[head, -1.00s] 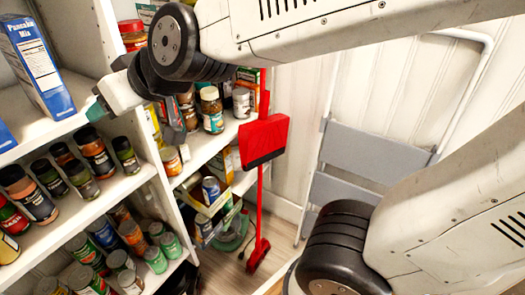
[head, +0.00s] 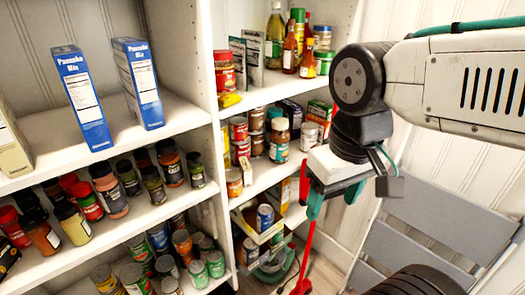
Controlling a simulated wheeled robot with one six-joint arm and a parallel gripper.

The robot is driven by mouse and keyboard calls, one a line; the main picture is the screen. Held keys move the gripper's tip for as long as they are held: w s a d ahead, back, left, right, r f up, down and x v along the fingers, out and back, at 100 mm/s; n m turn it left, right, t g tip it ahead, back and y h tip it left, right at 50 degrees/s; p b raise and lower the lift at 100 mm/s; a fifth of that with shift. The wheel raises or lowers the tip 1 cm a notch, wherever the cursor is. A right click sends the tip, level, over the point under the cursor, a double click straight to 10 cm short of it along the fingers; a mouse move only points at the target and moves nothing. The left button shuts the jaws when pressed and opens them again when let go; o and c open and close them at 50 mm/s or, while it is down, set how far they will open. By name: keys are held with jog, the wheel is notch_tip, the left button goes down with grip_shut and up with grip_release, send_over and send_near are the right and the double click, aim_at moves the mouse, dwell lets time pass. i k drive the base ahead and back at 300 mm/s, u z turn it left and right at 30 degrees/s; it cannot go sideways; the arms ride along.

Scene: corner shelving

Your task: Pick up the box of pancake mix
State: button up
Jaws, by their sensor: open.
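Two blue-and-white pancake mix boxes stand upright on the upper shelf at left in the head view. The left pancake mix box (head: 84,98) is close to a tan box. The right pancake mix box (head: 138,84) stands near the shelf's right end, with a gap between the two. My gripper (head: 336,198) is to the right of both boxes, in front of the right-hand shelving. Its teal fingers are apart and I see nothing between them. It touches neither box.
A tan box (head: 12,145) stands at the far left. Jars and cans fill the lower left shelves (head: 150,215). An upright panel (head: 208,60) divides the shelving sections. A grey step stool (head: 430,220) leans at right. The upper left shelf has bare room around the boxes.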

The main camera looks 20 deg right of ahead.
aim_at(70, 61)
jog(key=u, duration=0.65)
jog(key=k, duration=0.45)
jog(key=u, duration=0.95)
jog(key=i, duration=0.8)
